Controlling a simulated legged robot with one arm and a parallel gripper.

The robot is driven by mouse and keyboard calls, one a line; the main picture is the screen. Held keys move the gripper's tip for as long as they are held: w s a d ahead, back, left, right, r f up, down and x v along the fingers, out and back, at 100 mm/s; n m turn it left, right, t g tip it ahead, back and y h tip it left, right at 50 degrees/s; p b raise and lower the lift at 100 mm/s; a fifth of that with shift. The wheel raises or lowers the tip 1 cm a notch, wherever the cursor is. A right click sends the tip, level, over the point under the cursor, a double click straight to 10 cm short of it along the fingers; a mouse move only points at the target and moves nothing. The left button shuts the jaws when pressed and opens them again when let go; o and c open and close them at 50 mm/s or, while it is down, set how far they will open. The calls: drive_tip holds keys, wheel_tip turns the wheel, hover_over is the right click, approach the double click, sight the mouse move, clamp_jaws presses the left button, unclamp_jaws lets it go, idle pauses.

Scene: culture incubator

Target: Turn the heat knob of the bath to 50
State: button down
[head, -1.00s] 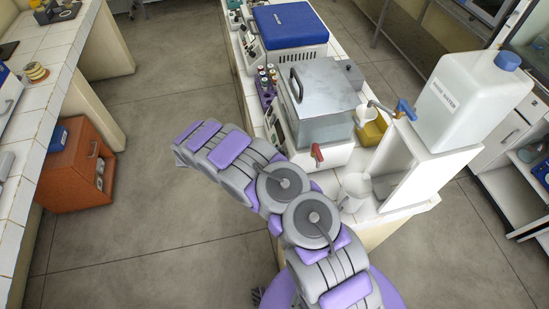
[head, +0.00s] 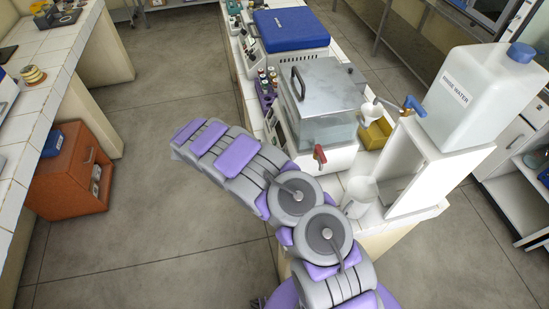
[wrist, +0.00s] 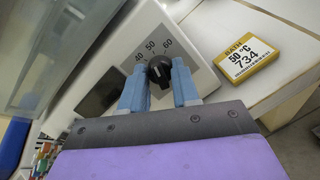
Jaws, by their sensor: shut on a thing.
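The water bath (head: 320,130) stands on the white bench in the head view, with a clear tank, a grey lid and a red tap at its front. In the wrist view its pale panel (wrist: 122,57) carries a dial scale marked 40, 50 and 60. The black heat knob (wrist: 159,72) sits just below the 50 mark. My gripper (wrist: 160,86) is shut on the knob, one blue-grey finger on each side. I cannot clearly tell where the knob's pointer stands. My gripper cannot be made out in the head view.
A yellow card (wrist: 246,57) reading BATH 50 °C 734 lies beside the panel. A rinse water container (head: 475,95) stands on a white stand right of the bath, with a white jug (head: 358,196) near it. A blue-lidded device (head: 290,28) is behind. Open floor lies left.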

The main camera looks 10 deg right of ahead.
drive_tip(key=shift+a, duration=0.1)
idle(0.3)
drive_tip(key=c, duration=1.1)
unclamp_jaws()
drive_tip(key=shift+w, duration=0.1)
drive_tip(key=shift+c, duration=0.2)
drive_tip(key=o, duration=0.3)
drive_tip(key=shift+a, duration=0.2)
drive_tip(key=shift+d, duration=0.1)
drive_tip(key=p+v, duration=0.2)
drive_tip(key=v, duration=1)
drive_tip(key=shift+f, duration=0.2)
drive_tip(key=shift+r, duration=0.1)
